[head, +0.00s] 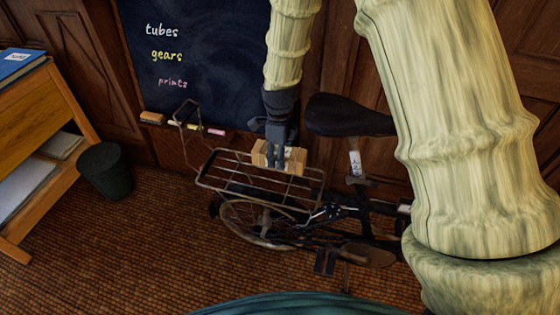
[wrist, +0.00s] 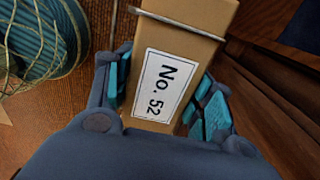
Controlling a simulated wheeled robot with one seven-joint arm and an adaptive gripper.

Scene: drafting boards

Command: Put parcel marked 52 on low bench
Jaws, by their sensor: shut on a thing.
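The parcel is a tan box with a white label reading "No. 52" (wrist: 190,45) in the wrist view. My gripper (wrist: 163,92) is shut on it, with blue-padded fingers on both sides. In the head view my gripper (head: 277,155) points down and holds the parcel (head: 296,160) at the wire basket of a bicycle. I cannot tell whether the parcel touches the basket. No low bench can be made out for certain in either view.
The bicycle (head: 268,236) with its wire basket (head: 230,183) stands before a chalkboard (head: 205,50) and wood panelling. A dark bin (head: 106,172) and a wooden desk (head: 50,125) are at left. Brown floor (head: 130,250) is clear at lower left. A teal rounded thing (head: 300,305) shows at the bottom edge.

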